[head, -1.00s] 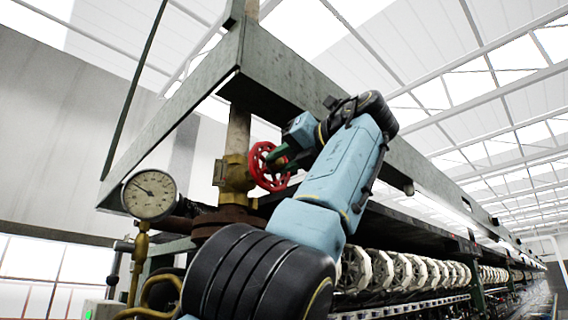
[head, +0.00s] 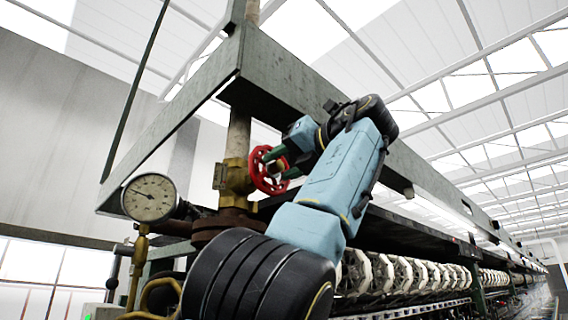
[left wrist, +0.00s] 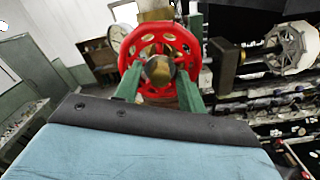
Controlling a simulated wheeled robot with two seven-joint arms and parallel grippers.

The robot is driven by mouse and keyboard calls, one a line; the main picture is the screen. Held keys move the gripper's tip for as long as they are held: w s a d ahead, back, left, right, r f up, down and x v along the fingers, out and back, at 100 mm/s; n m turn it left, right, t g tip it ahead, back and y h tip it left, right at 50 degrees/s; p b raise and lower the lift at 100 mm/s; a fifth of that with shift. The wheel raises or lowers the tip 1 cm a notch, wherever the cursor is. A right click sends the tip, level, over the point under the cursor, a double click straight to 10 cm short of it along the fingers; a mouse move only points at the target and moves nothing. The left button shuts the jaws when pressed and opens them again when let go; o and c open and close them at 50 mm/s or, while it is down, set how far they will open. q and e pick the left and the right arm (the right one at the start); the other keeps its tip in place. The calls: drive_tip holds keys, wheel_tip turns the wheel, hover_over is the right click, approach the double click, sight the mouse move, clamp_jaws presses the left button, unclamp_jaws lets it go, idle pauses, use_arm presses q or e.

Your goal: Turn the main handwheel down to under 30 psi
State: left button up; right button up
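The red main handwheel (head: 261,170) sits on a brass valve (head: 234,178) on an upright pipe. It also shows in the left wrist view (left wrist: 160,33), facing me, with a round hub in its middle. My left gripper (head: 284,164) is at the wheel, its two green fingers on either side of the hub; they show in the left wrist view too (left wrist: 158,80). The fingers look closed against the wheel's middle, though exact contact is hard to see. A round pressure gauge (head: 150,197) stands left of the valve. Its needle points up-left; its numbers are too small to read. My right gripper is out of view.
A green-grey steel frame beam (head: 300,92) runs above the wheel and my arm. A row of pale reels (head: 400,268) runs along the machine to the right. A curved brass pipe (head: 160,290) is below the gauge.

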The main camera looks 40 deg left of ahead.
use_arm(q)
drive_tip(key=d+p, duration=0.1)
drive_tip(key=d, duration=0.6)
drive_tip(key=shift+s, duration=0.3)
idle(0.3)
